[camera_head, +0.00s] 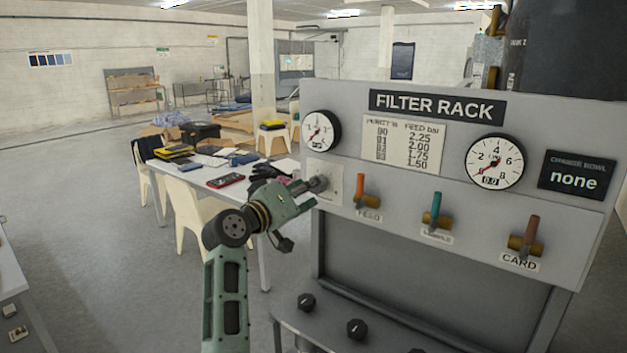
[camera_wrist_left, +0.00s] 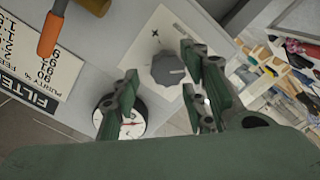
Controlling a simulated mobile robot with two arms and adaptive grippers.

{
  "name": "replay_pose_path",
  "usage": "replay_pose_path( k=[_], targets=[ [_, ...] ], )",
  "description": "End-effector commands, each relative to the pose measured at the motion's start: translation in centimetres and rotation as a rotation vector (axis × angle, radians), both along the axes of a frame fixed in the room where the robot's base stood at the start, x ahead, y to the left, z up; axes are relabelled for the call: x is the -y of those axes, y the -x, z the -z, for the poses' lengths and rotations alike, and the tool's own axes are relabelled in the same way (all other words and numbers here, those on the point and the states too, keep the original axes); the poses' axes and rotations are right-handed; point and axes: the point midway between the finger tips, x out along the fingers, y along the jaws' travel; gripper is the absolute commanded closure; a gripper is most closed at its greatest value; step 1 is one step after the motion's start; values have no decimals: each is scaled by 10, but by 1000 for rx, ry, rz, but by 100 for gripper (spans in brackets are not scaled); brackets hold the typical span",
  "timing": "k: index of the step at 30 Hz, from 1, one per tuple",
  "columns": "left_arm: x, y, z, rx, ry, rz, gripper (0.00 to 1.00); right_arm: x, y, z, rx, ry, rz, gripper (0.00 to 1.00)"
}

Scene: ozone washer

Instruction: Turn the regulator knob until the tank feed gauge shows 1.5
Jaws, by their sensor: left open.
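The grey regulator knob (camera_head: 318,183) sits on a pale plate at the left of the panel, and it shows large in the left wrist view (camera_wrist_left: 168,69). My left gripper (camera_head: 300,197) is open in front of the knob. In the left wrist view its fingers (camera_wrist_left: 160,75) flank the knob; I cannot tell if they touch it. A round white gauge (camera_head: 319,131) with a red needle is above the knob; its reading is too small to tell. It is partly behind a finger in the left wrist view (camera_wrist_left: 130,126). My right gripper is not in view.
The filter rack panel (camera_head: 345,95) carries a feed chart (camera_head: 404,145), a second gauge (camera_head: 494,161) showing 0.0, and a display (camera_head: 577,176) reading "none". An orange-handled valve (camera_head: 360,188) is just right of the knob. A cluttered table (camera_head: 215,175) stands behind my arm.

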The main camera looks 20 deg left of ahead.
Motion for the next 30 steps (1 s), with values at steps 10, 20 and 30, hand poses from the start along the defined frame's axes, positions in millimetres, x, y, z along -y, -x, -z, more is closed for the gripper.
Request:
replay_pose_path(
  k=[10, 20, 30],
  targets=[
    [6, -19, 0, 1, -1, -1, 60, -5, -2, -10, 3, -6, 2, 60],
    [6, -18, 1, 0, -1, -1, 72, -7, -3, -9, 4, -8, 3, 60],
    [7, -18, 0, 1, -1, -1, 99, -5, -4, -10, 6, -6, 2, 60]
  ],
)
